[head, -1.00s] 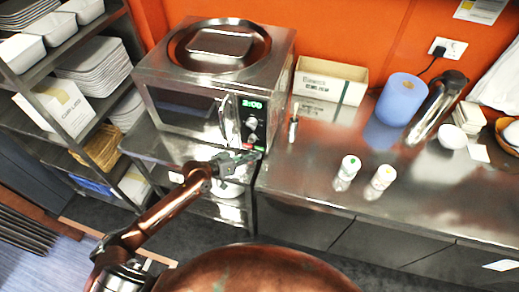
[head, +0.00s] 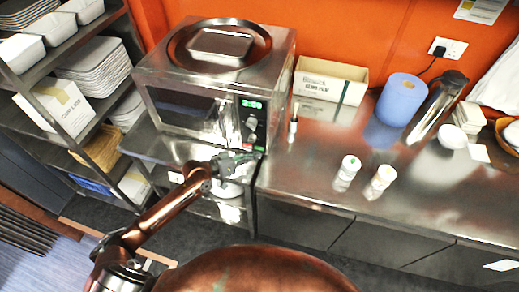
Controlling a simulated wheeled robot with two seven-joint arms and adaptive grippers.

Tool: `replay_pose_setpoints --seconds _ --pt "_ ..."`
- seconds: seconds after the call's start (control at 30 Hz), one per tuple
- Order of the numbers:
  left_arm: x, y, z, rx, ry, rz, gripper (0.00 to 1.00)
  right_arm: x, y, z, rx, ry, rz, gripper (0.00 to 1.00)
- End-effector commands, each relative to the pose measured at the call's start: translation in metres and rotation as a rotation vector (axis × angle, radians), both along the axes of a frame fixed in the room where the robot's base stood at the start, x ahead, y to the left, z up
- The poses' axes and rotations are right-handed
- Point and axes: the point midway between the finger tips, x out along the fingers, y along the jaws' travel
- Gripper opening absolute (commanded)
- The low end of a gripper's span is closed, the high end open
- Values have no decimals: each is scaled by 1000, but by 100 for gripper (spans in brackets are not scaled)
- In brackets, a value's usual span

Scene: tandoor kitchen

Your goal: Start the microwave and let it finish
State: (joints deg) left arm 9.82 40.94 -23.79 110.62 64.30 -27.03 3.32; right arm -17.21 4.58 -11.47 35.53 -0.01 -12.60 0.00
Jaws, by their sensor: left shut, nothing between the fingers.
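The steel microwave (head: 180,112) stands on the counter at the left, its door (head: 185,110) apparently shut. Its control panel (head: 251,124) has a lit green display (head: 252,104) with blurred digits, probably 2:00, dark knobs, and small red and green buttons near the bottom. My left gripper (head: 245,158) is shut and empty, just in front of and below the panel's lower edge. I cannot tell whether its tip touches the front. My right gripper is not in view.
A metal tray (head: 220,45) lies on top of the microwave. A small upright bottle (head: 293,128) stands right of it, with a cardboard box (head: 330,82) behind. A shelf rack (head: 98,90) is at the left.

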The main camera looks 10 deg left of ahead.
Motion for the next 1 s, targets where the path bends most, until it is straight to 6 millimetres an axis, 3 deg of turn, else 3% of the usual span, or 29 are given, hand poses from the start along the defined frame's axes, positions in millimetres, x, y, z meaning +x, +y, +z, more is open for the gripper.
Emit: replay_pose_setpoints --seconds 1.0 --pt "12 -1 0 0 0 0 0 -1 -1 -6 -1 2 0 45"
